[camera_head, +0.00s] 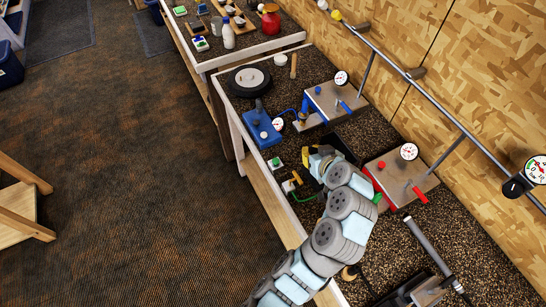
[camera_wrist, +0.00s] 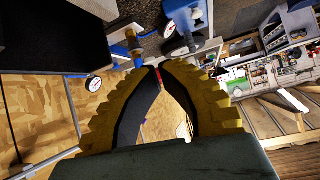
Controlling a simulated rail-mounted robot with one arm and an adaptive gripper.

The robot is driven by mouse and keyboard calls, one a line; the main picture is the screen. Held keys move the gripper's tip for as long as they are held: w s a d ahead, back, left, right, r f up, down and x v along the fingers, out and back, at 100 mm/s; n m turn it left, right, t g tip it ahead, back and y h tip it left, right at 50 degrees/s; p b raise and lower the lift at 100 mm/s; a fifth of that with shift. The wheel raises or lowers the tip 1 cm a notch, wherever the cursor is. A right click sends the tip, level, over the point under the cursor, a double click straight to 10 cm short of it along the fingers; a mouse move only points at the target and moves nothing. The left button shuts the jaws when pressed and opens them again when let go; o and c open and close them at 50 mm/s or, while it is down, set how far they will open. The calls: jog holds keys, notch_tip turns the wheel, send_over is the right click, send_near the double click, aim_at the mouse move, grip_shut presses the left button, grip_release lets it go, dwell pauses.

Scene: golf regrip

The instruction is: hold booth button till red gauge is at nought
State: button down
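My gripper (camera_head: 318,162) is low over the bench beside a black box, left of the red station. In the wrist view its yellow fingers (camera_wrist: 160,68) curve together almost to touching at the tips, with nothing clearly held. The red station is a plate (camera_head: 390,184) with a red button (camera_head: 381,165), a red lever (camera_head: 419,194) and a white-faced gauge (camera_head: 409,151). Its needle is too small to read. I cannot tell which control is the booth button.
A blue-lever station (camera_head: 325,100) with a gauge (camera_head: 341,78) and a blue vise-like block (camera_head: 262,127) stand behind my gripper. A wheel (camera_head: 249,80) lies farther back. A metal rail (camera_head: 445,125) runs along the wood-panel wall. A grey tube (camera_head: 432,252) lies at right.

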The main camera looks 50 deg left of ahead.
jog(key=s+g, duration=0.1)
jog(key=s+a+n, duration=0.1)
jog(key=s, duration=0.1)
jog(key=s+a+n+g, duration=0.1)
jog(key=shift+s+a+f+g+b, duration=0.1)
jog(key=shift+s+f+g+b, duration=0.1)
jog(key=shift+g+b, duration=0.1)
send_over(279, 161)
notch_tip(279, 161, down, 6)
jog(key=shift+w+f+b, duration=0.1)
jog(key=shift+f+b, duration=0.15)
jog(key=shift+b, duration=0.1)
notch_tip(279, 161, down, 2)
jog(key=shift+f, duration=1.05)
jog(key=shift+a, duration=0.1)
